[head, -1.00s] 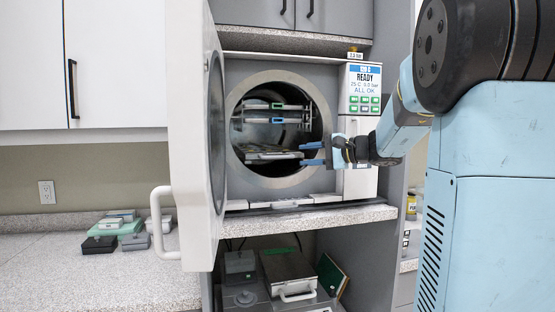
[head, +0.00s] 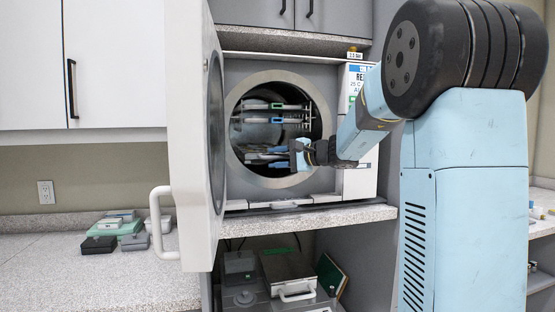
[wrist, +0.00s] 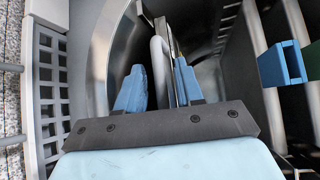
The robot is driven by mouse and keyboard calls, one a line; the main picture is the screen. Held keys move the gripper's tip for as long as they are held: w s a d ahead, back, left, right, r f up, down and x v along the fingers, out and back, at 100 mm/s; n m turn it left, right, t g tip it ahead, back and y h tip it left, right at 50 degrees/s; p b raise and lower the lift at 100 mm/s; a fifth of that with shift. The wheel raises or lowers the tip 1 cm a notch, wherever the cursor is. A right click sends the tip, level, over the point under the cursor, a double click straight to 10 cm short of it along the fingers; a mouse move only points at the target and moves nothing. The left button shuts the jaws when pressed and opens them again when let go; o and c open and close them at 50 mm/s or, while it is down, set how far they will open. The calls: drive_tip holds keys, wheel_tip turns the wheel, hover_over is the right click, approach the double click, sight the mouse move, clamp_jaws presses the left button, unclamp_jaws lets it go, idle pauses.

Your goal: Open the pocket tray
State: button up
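The autoclave chamber (head: 250,170) is open, and a lower tray (head: 256,148) lies inside it, partly hidden by my gripper. Above it are two racked levels, one with a green tab (head: 277,106) and one with a blue tab (head: 277,120). I cannot tell by label which is the pocket tray. My gripper (head: 272,157) reaches into the chamber mouth at the lower tray's height. In the wrist view its blue fingers (wrist: 160,88) are apart, with a grey bar (wrist: 159,72) and a thin plate edge (wrist: 175,45) between them. Contact with the bar is not clear.
The chamber door (head: 195,130) stands swung open at the left. Small boxes (head: 118,232) sit on the left counter (head: 60,270). A lidded metal case (head: 288,268) is on the shelf below. A control panel (head: 356,90) is partly behind my arm.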

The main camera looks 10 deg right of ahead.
drive_tip(key=shift+c, duration=0.2)
clamp_jaws()
drive_tip(key=shift+f, duration=0.1)
